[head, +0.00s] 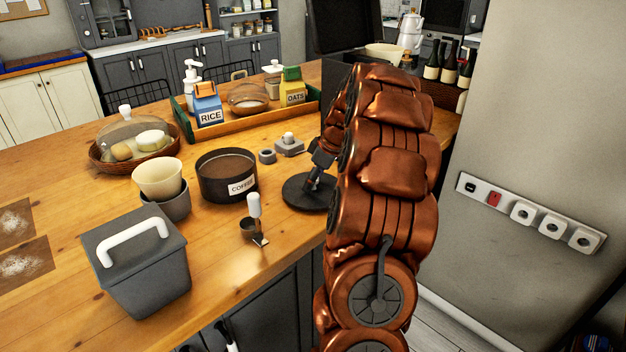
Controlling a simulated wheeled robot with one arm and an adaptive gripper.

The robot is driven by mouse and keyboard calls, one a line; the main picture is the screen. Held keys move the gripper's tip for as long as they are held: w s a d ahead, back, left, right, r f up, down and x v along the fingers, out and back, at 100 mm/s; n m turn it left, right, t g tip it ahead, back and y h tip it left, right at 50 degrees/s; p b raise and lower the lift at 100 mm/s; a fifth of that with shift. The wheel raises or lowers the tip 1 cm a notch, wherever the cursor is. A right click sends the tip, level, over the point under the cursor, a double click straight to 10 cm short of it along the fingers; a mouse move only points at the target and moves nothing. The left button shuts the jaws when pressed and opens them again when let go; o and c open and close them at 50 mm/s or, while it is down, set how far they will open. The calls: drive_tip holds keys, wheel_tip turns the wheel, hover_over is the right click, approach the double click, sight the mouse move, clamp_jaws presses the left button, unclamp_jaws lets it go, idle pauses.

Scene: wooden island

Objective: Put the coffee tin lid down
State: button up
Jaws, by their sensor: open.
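The coffee tin (214,190) stands open on the wooden island, with brown coffee showing inside and a "COFFEE" label on its front. Its dark round lid (298,196) lies flat on the wood to the right of the tin, apart from it, near the island's edge. My gripper (313,181) is open and points down at the middle of the lid. The fingertips are small and dark against the lid, so I cannot tell whether they touch it. My copper-coloured arm hides the area right of the lid.
A scoop (254,212) with a white handle stands in front of the tin. A grey lidded box (150,275) and stacked bowls (160,180) are to the left. Small grey items (289,147) and a green-edged tray (240,118) are behind. Bare wood lies around the scoop.

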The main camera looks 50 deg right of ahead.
drive_tip(key=shift+r, duration=0.15)
drive_tip(key=shift+d+r, duration=0.1)
drive_tip(key=shift+r, duration=0.1)
drive_tip(key=b+v, duration=0.2)
drive_tip(key=v, duration=0.9)
drive_tip(key=shift+r, duration=0.2)
drive_tip(key=shift+s, duration=0.2)
